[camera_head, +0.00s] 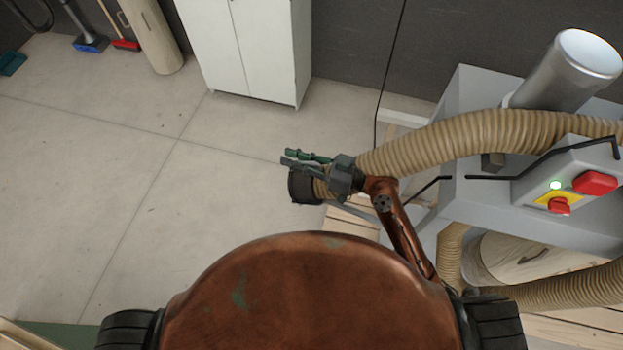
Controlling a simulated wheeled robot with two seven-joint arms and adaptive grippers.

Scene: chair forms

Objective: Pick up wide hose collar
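The wide hose collar (304,187) is a dark, short ring on the free end of a ribbed tan hose (480,135). Its open end faces left. My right gripper (290,158) is at this hose end, with green and grey fingers pointing left across the top of the hose, just above the collar. The gripper's body covers part of the hose behind the collar. The fingers lie close together in this view, and their contact with the collar or hose is hidden, so I cannot tell whether they grip it. My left gripper is out of view.
A grey machine (470,100) with a metal cylinder (570,65) and red buttons stands at right. A wooden pallet (350,213) lies below the gripper. A white cabinet (240,45) stands at the back. The floor at left is mostly clear.

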